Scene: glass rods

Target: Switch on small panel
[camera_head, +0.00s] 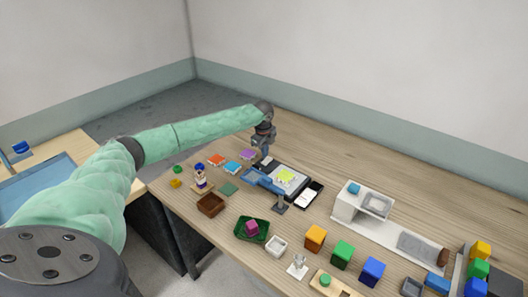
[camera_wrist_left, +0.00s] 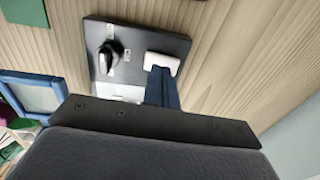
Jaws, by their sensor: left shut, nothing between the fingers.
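The small panel is a dark grey plate (camera_wrist_left: 135,42) in the left wrist view, with a black knob (camera_wrist_left: 108,56) on its left part and a white button-like piece (camera_wrist_left: 162,63) on its right part. It shows small in the head view (camera_head: 267,163), partly behind my left gripper. My left gripper (camera_head: 262,153) points down over the panel with its fingers shut and nothing held. In the left wrist view its dark blue fingers (camera_wrist_left: 162,86) end at the white piece; I cannot tell whether they touch it. A white patch on the panel is partly hidden by the gripper.
A blue frame (camera_wrist_left: 32,92) lies beside the panel. In the head view, a black-and-grey box (camera_head: 289,181) stands close by. Coloured squares, a brown bowl (camera_head: 210,205), a green tray (camera_head: 251,230) and several blocks occupy the table front. The table behind the panel is clear.

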